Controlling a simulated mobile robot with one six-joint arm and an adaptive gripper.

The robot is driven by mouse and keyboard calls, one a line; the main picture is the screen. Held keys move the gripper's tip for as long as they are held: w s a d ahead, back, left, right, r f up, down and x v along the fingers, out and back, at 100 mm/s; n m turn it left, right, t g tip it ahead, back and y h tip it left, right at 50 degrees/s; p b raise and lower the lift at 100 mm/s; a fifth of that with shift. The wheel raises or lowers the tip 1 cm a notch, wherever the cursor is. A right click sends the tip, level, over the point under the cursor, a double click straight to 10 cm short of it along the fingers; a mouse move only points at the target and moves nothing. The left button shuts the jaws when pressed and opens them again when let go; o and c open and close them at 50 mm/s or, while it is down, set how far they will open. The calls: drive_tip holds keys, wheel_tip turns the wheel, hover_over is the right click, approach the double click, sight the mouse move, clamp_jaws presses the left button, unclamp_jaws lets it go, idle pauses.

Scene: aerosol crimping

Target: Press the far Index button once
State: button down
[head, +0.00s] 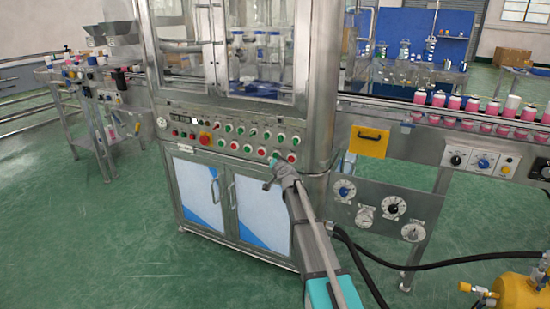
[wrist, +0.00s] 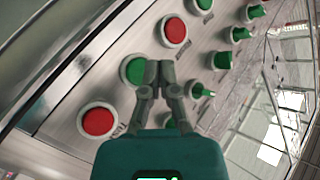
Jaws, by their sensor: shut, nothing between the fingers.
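The machine's control panel carries rows of red and green buttons, with labels too small to read, so I cannot tell which is the far Index button. My gripper (head: 275,166) is at the right end of the panel, fingers pointing at it. In the wrist view my gripper (wrist: 158,72) has its fingertips together and empty. They overlap the right edge of a green button (wrist: 133,69); I cannot tell if they touch it.
Cabinet doors (head: 263,209) are below and glazed guards above. A conveyor (head: 450,113) with pink cans runs right, above a gauge plate (head: 378,212). Green floor is open in front left.

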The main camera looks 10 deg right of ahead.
drive_tip(key=shift+s+a, duration=0.55)
drive_tip(key=shift+s, duration=0.25)
drive_tip(key=shift+s+a, duration=0.55)
drive_tip(key=shift+s, duration=0.25)
drive_tip(key=s+a+f+n+g+y, duration=0.1)
drive_tip(key=s+a+f+n+g, duration=0.2)
drive_tip(key=s, duration=0.4)
drive_tip(key=s+f+g, duration=0.2)
drive_tip(key=s+f, duration=0.2)
drive_tip(key=s, duration=0.2)
drive_tip(key=s+a+f+n+g+y, duration=0.1)
drive_tip(key=s+a+f+n+g, duration=0.2)
drive_tip(key=s, duration=0.4)
drive_tip(key=s+d+f+g+h, duration=0.2)
drive_tip(key=s+g, duration=0.1)
drive_tip(key=s, duration=0.5)
drive_tip(key=s+d+f+g+h, duration=0.1)
drive_tip(key=s+d+f+g, duration=0.15)
drive_tip(key=s, duration=0.55)
drive_tip(key=s+d+f+g+h, duration=0.1)
drive_tip(key=s+d+g+h, duration=0.15)
drive_tip(key=s, duration=0.55)
wheel_tip(320, 180, up, 28)
drive_tip(key=p, duration=2.8)
drive_tip(key=shift+w+a+y, duration=0.15)
drive_tip(key=shift+w+y, duration=0.2)
drive_tip(key=shift+y, duration=0.1)
